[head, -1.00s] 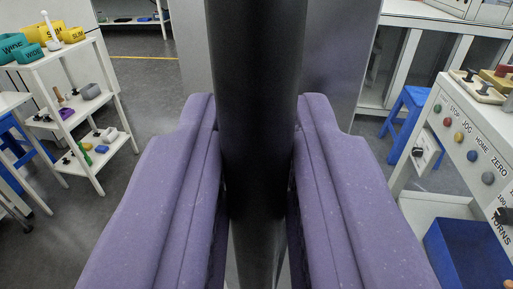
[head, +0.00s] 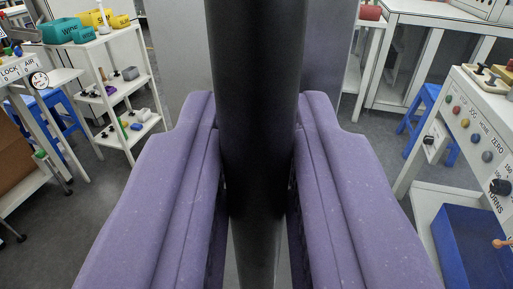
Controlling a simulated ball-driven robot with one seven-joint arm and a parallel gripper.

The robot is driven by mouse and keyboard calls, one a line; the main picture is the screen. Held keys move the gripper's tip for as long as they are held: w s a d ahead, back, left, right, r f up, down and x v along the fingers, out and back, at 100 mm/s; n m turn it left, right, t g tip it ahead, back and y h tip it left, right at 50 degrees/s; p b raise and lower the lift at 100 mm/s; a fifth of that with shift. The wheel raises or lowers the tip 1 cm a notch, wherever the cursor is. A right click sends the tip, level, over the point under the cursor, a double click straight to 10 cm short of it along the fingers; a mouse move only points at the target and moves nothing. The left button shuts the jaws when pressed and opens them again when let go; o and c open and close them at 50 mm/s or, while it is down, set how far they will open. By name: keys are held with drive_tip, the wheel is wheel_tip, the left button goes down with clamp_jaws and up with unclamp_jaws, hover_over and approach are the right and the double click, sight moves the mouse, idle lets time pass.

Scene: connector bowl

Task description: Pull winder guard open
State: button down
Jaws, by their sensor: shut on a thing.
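A thick black upright bar (head: 257,150) runs down the middle of the head view, close to the camera. My gripper (head: 257,105) has two purple padded fingers, one on each side of the bar, and is shut on it. The bar looks like the handle of the winder guard, but its ends are out of view. A plain grey panel (head: 178,60) stands upright behind the bar and shows on both sides of it; I cannot tell how it joins the bar. The contact faces of the fingers are mostly hidden.
A white shelf rack (head: 105,85) with bins and small parts stands at the left. A white bench (head: 22,92) is at the far left. At the right are a control console (head: 470,135), a blue bin (head: 470,245) and a blue stool (head: 422,115). Grey floor lies between.

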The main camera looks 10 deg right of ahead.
drive_tip(key=c, duration=1.2)
unclamp_jaws()
drive_tip(key=shift+o, duration=0.2)
drive_tip(key=p+v, duration=0.2)
drive_tip(key=v, duration=0.5)
drive_tip(key=shift+s+a, duration=0.15)
drive_tip(key=shift+s, duration=0.25)
